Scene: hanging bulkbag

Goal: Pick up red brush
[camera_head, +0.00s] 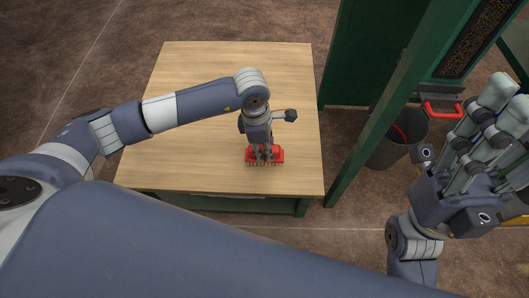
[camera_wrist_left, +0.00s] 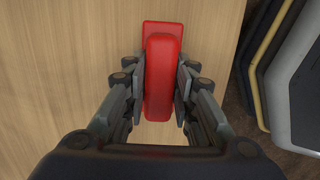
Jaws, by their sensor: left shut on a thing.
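The red brush (camera_head: 277,157) is on the wooden table (camera_head: 200,75), close to its front edge, with its bristles facing down. I cannot tell whether the bristles touch the tabletop. My left gripper (camera_head: 263,152) reaches down over the brush from above. In the left wrist view the brush (camera_wrist_left: 163,75) lies between the fingers, and the left gripper (camera_wrist_left: 163,92) is shut on its red handle with a finger on each side. My right gripper (camera_head: 500,125) is raised at the right, away from the table, with nothing visible in it; its fingertips are hard to read.
A green metal frame post (camera_head: 385,120) stands right of the table. A dark bin (camera_head: 400,140) stands behind the post, near a red handle (camera_head: 443,110). The rest of the tabletop is clear.

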